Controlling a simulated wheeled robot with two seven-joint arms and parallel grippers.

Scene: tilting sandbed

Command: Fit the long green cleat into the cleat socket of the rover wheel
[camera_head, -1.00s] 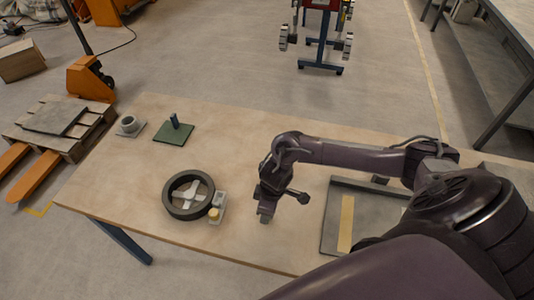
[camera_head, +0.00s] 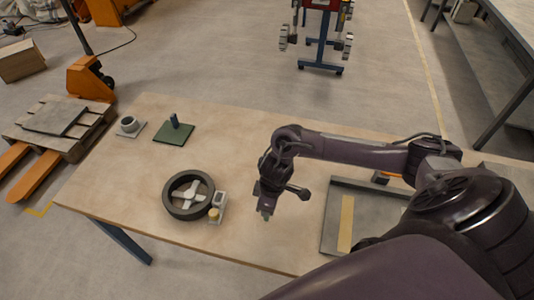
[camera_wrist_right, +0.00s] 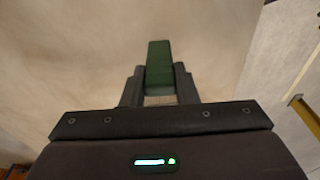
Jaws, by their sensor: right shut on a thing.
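The rover wheel (camera_head: 170,203) is a dark ring with a pale spoked hub, lying flat on the table. A small grey block with a yellowish round part (camera_head: 214,213) stands against its right side; I cannot make out the cleat socket. My right gripper (camera_head: 264,212) points down over the table to the right of the wheel, apart from it. In the right wrist view the gripper (camera_wrist_right: 159,85) is shut on the long green cleat (camera_wrist_right: 159,58), which sticks out beyond the fingertips. In the head view only a small greenish tip of it shows. My left gripper is not in view.
A grey tray (camera_head: 329,232) with a yellow strip lies to the right of the gripper. A green plate with an upright post (camera_head: 174,137) and a grey ring on a plate (camera_head: 130,126) stand at the back left. The table's middle (camera_head: 235,150) is clear.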

